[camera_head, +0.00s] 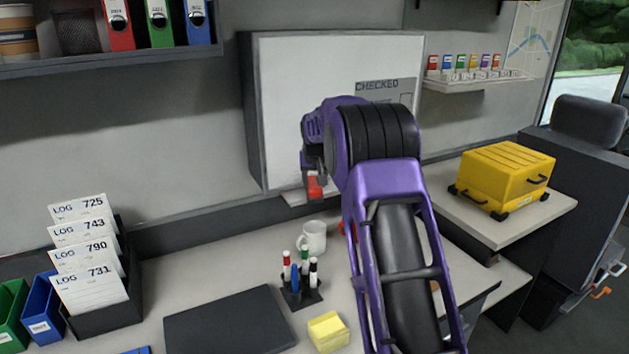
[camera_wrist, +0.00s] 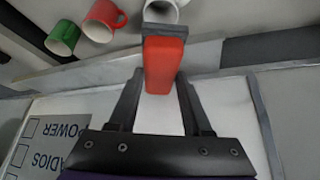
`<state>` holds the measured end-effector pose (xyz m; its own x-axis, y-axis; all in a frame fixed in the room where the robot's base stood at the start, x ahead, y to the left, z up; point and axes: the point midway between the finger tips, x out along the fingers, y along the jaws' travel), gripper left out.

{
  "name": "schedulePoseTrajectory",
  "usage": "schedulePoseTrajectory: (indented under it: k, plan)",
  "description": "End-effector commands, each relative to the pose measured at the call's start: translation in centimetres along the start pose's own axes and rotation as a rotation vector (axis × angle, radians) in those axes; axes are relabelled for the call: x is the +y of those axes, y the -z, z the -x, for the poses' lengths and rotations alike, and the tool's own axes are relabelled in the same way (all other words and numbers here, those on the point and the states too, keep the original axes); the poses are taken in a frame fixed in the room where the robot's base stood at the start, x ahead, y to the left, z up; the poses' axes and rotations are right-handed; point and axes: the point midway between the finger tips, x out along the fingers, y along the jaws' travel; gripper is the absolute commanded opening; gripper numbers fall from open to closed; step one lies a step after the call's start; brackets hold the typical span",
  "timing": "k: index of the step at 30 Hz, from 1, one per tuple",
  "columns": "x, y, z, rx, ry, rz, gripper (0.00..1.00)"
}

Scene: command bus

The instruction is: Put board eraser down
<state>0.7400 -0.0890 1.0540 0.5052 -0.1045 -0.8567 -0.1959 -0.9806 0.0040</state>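The board eraser is a red block with a dark grey pad; it shows in the wrist view (camera_wrist: 164,66) between my fingers and in the head view (camera_head: 315,187) as a small red patch below my gripper. My gripper (camera_wrist: 161,82) is shut on the eraser, one finger at each side. It holds the eraser in front of the lower part of the whiteboard (camera_head: 290,100), close to the pale ledge (camera_head: 292,198) along the board's bottom edge. Whether the eraser touches the ledge cannot be told. My arm hides part of the board.
A white mug (camera_head: 312,237) stands on the desk below; red and green mugs (camera_wrist: 62,38) show in the wrist view. A pen holder (camera_head: 300,292), a yellow note block (camera_head: 328,332) and a dark flat mat (camera_head: 230,320) lie nearer. A yellow case (camera_head: 505,175) sits right.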

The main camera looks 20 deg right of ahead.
Motion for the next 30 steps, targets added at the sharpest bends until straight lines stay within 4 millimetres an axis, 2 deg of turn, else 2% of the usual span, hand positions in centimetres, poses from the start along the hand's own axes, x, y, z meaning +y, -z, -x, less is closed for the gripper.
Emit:
schedulePoseTrajectory:
  k: [1, 5, 13, 17, 20, 30]
  plan:
    - [0.0, 0.0, 0.0, 0.0, 0.0, 0.0, 0.56]
    - [0.0, 0.0, 0.0, 0.0, 0.0, 0.0, 0.79]
    - [0.0, 0.0, 0.1, 0.0, 0.0, 0.0, 0.79]
    - [0.0, 0.6, 0.9, 0.001, 0.0, 0.0, 0.79]
    - [0.0, 0.5, 2.3, 0.003, 0.0, 0.0, 0.79]
    - [0.0, 0.4, 9.6, 0.003, 0.0, 0.001, 0.79]
